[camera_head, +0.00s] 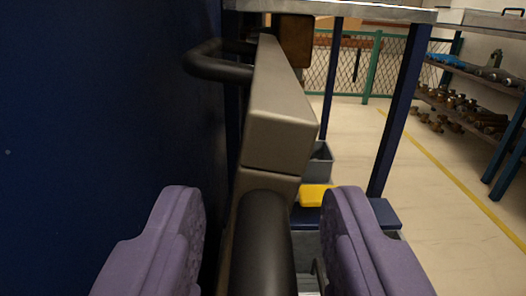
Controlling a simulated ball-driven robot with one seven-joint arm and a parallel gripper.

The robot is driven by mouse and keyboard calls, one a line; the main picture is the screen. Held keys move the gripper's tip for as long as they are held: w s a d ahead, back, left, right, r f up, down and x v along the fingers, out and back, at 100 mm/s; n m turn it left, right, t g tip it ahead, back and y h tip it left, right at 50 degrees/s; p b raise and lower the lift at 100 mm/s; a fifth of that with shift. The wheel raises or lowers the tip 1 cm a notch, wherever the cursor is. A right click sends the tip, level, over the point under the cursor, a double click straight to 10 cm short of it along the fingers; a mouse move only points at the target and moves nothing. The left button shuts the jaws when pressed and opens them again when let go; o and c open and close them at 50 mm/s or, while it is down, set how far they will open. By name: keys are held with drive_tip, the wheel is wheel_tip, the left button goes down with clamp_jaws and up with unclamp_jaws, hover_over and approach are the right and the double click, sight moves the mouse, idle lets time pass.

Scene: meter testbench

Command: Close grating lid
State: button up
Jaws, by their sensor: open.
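My gripper (260,196) shows as two purple fingers, spread wide apart at the bottom of the view. Between them lies a thick, rounded black bar (264,240), perhaps a handle; the fingers do not visibly squeeze it. Just beyond is a beige-grey, box-edged metal piece (280,115) that runs away from me, with a bent black handle (218,68) at its far left. I cannot tell for sure which of these parts belongs to the grating lid, and no grating surface shows clearly close up.
A dark blue panel (100,110) fills the left side. A workbench with a pale top (365,12) and blue legs (397,120) stands ahead. A yellow object (316,194) and grey bin (322,162) sit below. Shelves (468,72) with metal parts are right; the floor (430,210) between is clear.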

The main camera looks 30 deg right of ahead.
drive_tip(key=shift+w+d, duration=0.35)
drive_tip(key=shift+w, duration=0.25)
drive_tip(key=shift+c, duration=0.3)
clamp_jaws()
drive_tip(key=shift+s, duration=0.1)
